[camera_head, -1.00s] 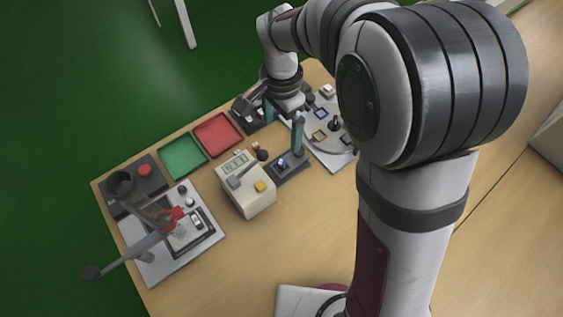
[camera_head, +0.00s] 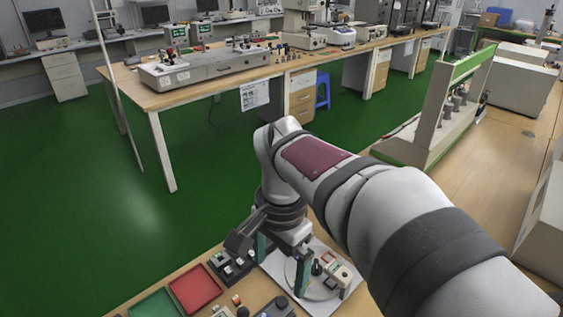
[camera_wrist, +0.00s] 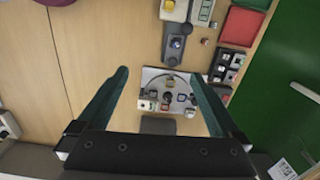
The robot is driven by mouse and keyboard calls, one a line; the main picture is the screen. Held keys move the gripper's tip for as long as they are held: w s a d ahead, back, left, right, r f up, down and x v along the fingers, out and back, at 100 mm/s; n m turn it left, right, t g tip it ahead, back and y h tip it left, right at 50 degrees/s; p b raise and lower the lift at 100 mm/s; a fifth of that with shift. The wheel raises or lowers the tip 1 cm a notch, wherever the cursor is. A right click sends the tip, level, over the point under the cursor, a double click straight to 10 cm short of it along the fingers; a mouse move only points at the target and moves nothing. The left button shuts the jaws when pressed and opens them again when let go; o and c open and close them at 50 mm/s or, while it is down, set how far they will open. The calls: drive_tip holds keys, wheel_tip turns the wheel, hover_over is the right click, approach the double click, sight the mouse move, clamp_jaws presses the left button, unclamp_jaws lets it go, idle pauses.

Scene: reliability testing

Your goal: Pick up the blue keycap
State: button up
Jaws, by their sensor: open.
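My gripper (camera_wrist: 160,77) is open and empty in the wrist view, its two teal fingers wide apart. It also shows in the head view (camera_head: 281,279), above the white plate (camera_head: 325,308). In the wrist view the plate (camera_wrist: 150,75) carries several small pieces between and beyond the fingers. A small bluish piece (camera_wrist: 181,97) lies on it, and another bluish piece (camera_wrist: 176,42) sits on a dark fixture farther up. They are too small to tell which is the blue keycap. In the head view, no blue piece shows clearly.
A red tray (camera_head: 194,290) and a green tray (camera_head: 155,306) lie left of the arm. A dark block with keycap-like pieces (camera_head: 232,265) stands beside the plate. In the wrist view, bare wooden table (camera_wrist: 100,40) lies left of the fixture.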

drive_tip(key=s+d, duration=0.3)
drive_tip(key=s, duration=0.3)
drive_tip(key=s+d+f+n, duration=0.1)
drive_tip(key=s+d, duration=0.3)
drive_tip(key=s, duration=0.1)
drive_tip(key=shift+s+f+y, duration=0.3)
drive_tip(key=shift+s+y, duration=0.1)
drive_tip(key=shift+n+y, duration=0.3)
drive_tip(key=shift+n, duration=0.4)
drive_tip(key=s+f, duration=0.1)
drive_tip(key=s, duration=0.1)
drive_tip(key=s+f, duration=0.1)
drive_tip(key=s, duration=0.1)
drive_tip(key=s+d+f, duration=0.1)
drive_tip(key=s, duration=0.1)
drive_tip(key=shift+s, duration=0.1)
drive_tip(key=shift+c, duration=0.9)
drive_tip(key=shift+s+d+f, duration=0.1)
drive_tip(key=shift+s+f, duration=0.1)
drive_tip(key=shift+s, duration=0.1)
drive_tip(key=shift+c, duration=2.4)
drive_tip(key=n+h, duration=0.2)
drive_tip(key=n, duration=0.1)
hover_over(264, 316)
drive_tip(key=s, duration=0.1)
wheel_tip(264, 316, down, 3)
drive_tip(key=f, duration=1)
drive_tip(key=w+f, duration=0.1)
drive_tip(key=f, duration=0.5)
